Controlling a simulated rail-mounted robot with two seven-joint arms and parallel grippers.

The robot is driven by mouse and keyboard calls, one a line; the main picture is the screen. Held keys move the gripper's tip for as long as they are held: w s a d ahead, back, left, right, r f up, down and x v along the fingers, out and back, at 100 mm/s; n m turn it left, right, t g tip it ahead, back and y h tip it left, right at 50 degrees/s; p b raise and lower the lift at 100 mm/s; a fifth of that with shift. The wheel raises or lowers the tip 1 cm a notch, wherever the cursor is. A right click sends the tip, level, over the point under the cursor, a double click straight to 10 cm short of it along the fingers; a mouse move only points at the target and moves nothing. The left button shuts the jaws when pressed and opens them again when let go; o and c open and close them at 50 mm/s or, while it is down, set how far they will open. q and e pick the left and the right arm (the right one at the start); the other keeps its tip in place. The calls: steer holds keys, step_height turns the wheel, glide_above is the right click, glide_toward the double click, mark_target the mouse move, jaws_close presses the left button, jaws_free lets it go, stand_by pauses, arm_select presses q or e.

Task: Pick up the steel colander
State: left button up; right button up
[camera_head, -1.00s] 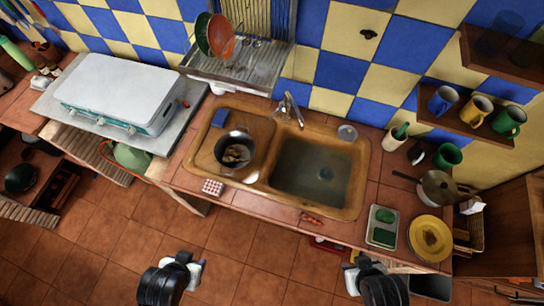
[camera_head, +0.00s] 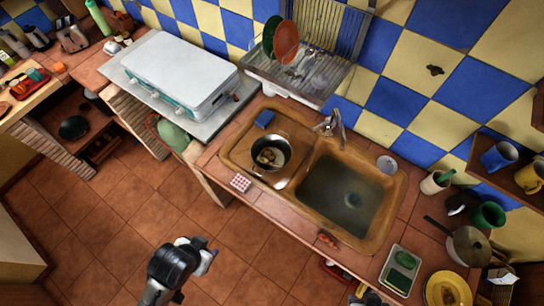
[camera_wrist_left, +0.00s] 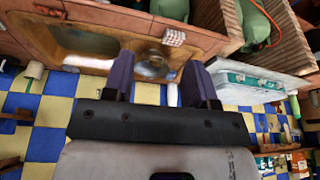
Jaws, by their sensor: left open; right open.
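A round steel vessel with side handles, which looks like the colander (camera_head: 283,147), stands on the left part of the sink with brownish pieces inside. I cannot make out holes in it. In the left wrist view a blurred round steel shape, likely the same vessel (camera_wrist_left: 153,60), shows beyond the fingers. My left gripper (camera_head: 207,256) is open and empty, over the floor in front of the counter, well apart from the vessel. My right gripper (camera_head: 364,298) is open; only a small part shows at the bottom edge.
The sink (camera_head: 388,215) has a tap (camera_head: 330,124) behind it. A checkered item (camera_head: 240,183) and a blue sponge (camera_head: 264,118) are near the vessel. A saucepan (camera_head: 468,246), a tray (camera_head: 386,279) and a yellow plate (camera_head: 462,282) occupy the right counter. The floor in front is clear.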

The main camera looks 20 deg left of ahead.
arm_select(q)
steer(key=shift+c, duration=0.5)
steer(key=shift+c, duration=1.3)
